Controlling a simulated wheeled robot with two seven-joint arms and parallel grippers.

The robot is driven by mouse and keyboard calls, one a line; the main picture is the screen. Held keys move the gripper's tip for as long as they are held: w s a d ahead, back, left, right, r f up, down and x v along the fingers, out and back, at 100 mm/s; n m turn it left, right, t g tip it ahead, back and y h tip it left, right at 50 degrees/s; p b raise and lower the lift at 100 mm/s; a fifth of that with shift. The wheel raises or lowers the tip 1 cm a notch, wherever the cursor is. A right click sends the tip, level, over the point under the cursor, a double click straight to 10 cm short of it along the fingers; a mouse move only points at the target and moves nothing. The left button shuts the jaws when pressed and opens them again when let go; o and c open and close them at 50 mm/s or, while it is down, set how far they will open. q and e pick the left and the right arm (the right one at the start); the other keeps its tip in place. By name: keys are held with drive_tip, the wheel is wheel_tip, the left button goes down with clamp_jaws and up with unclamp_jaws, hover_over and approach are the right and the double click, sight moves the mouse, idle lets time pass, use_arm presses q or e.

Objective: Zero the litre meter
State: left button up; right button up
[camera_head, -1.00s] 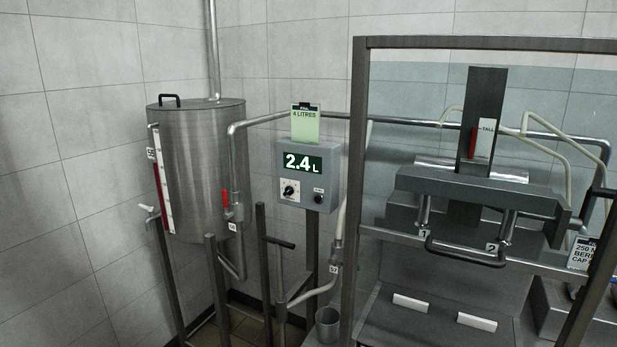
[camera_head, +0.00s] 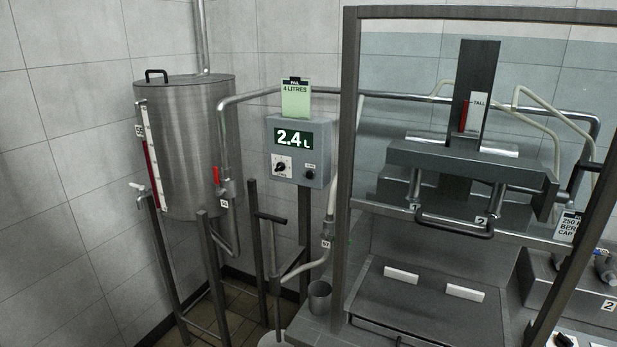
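The litre meter (camera_head: 297,150) is a grey box on a post, left of the framed machine. Its green display (camera_head: 292,138) reads 2.4 L. Below the display are a black dial knob (camera_head: 281,168) on a white plate and a dark round button (camera_head: 309,173) with a small label too small to read. A green card (camera_head: 296,100) marked "4 LITRES" stands on top. Neither of my grippers shows in the head view.
A steel jacketed tank (camera_head: 187,145) stands at the left, with pipes running behind the meter. A black-handled lever (camera_head: 270,217) rises in front of the meter's post. A framed filling machine (camera_head: 455,165) fills the right. A small metal cup (camera_head: 319,296) sits below the meter.

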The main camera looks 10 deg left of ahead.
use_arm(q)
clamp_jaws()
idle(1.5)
